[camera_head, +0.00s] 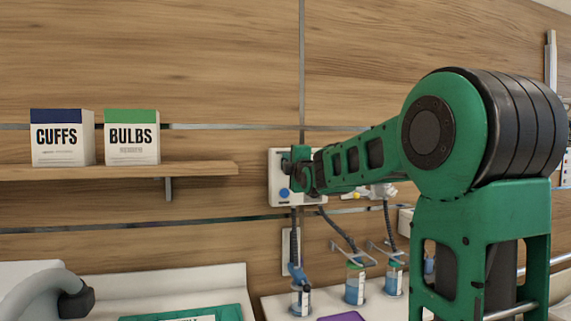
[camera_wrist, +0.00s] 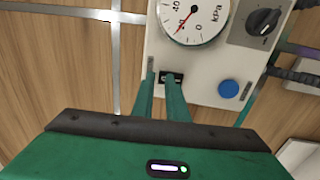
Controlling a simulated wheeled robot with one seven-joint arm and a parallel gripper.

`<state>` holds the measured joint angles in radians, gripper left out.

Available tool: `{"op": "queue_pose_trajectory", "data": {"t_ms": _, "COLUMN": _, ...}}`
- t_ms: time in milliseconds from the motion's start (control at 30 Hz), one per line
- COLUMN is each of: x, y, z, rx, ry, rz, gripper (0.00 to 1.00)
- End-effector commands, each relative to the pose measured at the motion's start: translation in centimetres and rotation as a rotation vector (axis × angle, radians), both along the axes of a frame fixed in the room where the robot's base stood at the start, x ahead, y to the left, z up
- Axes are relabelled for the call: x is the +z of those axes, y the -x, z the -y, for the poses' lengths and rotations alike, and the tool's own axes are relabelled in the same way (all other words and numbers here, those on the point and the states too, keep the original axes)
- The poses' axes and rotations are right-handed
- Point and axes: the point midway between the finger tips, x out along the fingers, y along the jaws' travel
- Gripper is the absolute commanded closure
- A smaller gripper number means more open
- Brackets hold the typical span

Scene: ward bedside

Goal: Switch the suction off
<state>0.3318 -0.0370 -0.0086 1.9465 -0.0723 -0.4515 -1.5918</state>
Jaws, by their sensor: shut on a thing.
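The white suction panel (camera_head: 283,199) is on the wood wall, partly hidden by my arm. In the wrist view the panel (camera_wrist: 207,93) has a round kPa gauge (camera_wrist: 190,18), a black knob (camera_wrist: 264,21), a blue button (camera_wrist: 228,89) and a small black switch (camera_wrist: 177,78) below the gauge. My gripper (camera_wrist: 162,82) is at this switch, one fingertip overlapping it and the other just left of it. It is shut on the switch, though the fingertips hide part of the contact. My gripper also shows at the panel in the head view (camera_head: 298,167).
A shelf (camera_head: 205,170) on the left holds a CUFFS box (camera_head: 63,142) and a BULBS box (camera_head: 132,142). Dark hoses (camera_head: 337,229) hang below the panel towards bottles of blue liquid (camera_head: 355,286). A grey curved handle (camera_head: 35,292) is at lower left.

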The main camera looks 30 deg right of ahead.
Motion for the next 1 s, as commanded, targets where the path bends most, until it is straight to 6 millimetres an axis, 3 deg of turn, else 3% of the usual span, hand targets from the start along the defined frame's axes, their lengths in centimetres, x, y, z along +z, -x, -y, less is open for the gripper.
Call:
{"op": "queue_pose_trajectory", "data": {"t_ms": 33, "x": 0.8, "y": -0.3, "z": 0.4, "rx": -0.007, "ry": 0.008, "rz": 0.018, "gripper": 1.0}}
{"op": "queue_pose_trajectory", "data": {"t_ms": 533, "x": -0.4, "y": -2.2, "z": 0.6, "rx": -0.012, "ry": 0.01, "rz": 0.004, "gripper": 1.0}}
{"op": "queue_pose_trajectory", "data": {"t_ms": 1000, "x": -0.8, "y": -2.7, "z": 0.7, "rx": -0.012, "ry": 0.009, "rz": 0.0, "gripper": 1.0}}
